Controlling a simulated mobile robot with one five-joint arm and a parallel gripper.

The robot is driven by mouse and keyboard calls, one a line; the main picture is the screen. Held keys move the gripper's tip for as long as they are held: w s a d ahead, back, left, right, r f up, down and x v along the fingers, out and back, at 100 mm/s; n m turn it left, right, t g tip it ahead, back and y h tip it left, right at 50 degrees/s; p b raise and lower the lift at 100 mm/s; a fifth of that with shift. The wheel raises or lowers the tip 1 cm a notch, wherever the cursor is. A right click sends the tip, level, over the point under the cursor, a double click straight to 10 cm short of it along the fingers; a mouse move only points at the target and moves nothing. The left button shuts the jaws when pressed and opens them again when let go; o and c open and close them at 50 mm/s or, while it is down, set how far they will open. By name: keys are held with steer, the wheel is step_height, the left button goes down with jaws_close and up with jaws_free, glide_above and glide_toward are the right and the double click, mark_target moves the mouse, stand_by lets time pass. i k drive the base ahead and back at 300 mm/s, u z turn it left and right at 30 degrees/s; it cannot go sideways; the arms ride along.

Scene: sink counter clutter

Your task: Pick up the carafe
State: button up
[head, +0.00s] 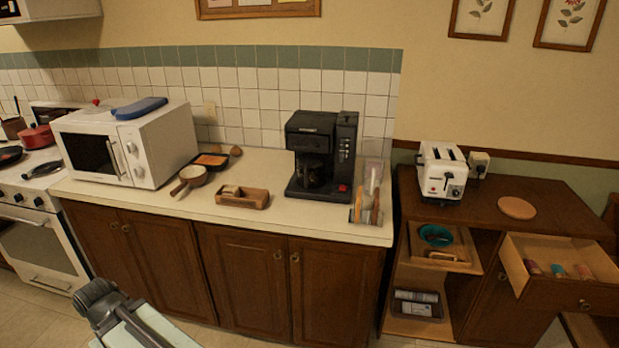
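A dark carafe (311,172) sits inside the black coffee maker (342,140) on the white counter. It stands on the machine's base, below the brew head, and its outline is hard to tell from the black body behind it. Part of my arm (125,318) shows at the bottom left, in front of and below the counter, well apart from the carafe. Its dark end is too small and unclear to show the gripper's fingers.
Left of the coffee maker are a wooden box (258,199), a small pan (190,177) and a white microwave (135,143). Clear jars (372,178) stand close on its right. An open drawer (548,290) juts out at the right. Counter in front of the coffee maker is clear.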

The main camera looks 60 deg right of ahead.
mark_target(311, 166)
steer(key=z, duration=0.15)
steer(key=i, duration=0.95)
steer(key=u, duration=0.1)
